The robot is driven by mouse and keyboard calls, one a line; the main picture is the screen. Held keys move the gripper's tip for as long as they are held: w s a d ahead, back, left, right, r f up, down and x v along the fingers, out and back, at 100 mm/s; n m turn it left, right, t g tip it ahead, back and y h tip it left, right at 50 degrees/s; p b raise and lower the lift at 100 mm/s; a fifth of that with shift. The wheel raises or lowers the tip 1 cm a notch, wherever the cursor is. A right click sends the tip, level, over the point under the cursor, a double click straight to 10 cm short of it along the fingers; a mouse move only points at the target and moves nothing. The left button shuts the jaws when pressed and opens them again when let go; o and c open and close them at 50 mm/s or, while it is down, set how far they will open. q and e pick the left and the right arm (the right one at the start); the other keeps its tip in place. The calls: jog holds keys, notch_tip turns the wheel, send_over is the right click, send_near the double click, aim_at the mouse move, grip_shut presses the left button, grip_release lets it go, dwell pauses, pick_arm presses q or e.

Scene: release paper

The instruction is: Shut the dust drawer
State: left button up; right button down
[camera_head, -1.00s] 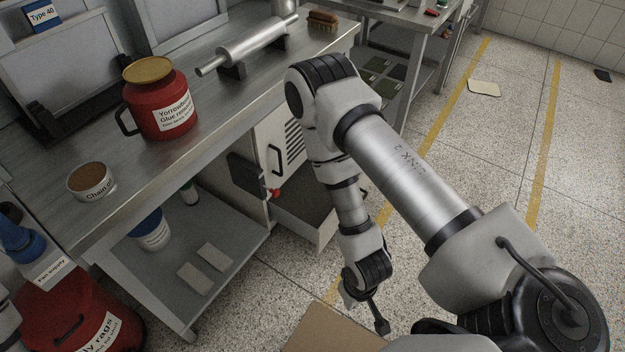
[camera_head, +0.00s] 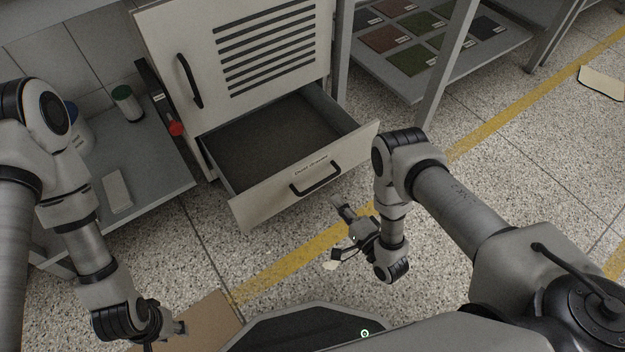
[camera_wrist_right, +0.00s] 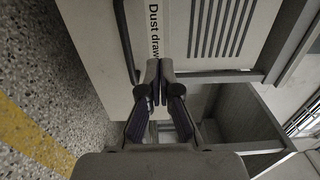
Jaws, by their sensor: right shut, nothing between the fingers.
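The dust drawer (camera_head: 262,205) stands pulled out of the lower part of a white cabinet, with its empty-looking inside showing. Its front carries a label and a dark bar handle (camera_head: 315,178). My right gripper (camera_head: 340,205) is in front of the drawer, just right of and below the handle in the head view. In the right wrist view that gripper (camera_wrist_right: 153,70) is shut and empty, with the labelled drawer front (camera_wrist_right: 92,45) ahead of it. I cannot tell whether it touches. My left gripper (camera_head: 178,328) is low at the left, away from the drawer; its fingers are unclear.
The cabinet door (camera_head: 165,50) above the drawer is closed. A shelf (camera_head: 155,175) with a green-lidded jar (camera_head: 127,103) lies left of the cabinet. A table leg (camera_head: 447,75) stands to the right. A cardboard sheet (camera_head: 205,318) lies on the floor. The speckled floor before the drawer is open.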

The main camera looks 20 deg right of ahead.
aim_at(306, 166)
jog(key=b+x, duration=1)
jog(key=x, duration=0.2)
jog(key=shift+a+f, duration=0.1)
jog(key=shift+f, duration=0.05)
jog(key=shift+w, duration=0.1)
jog(key=shift+w+a, duration=0.1)
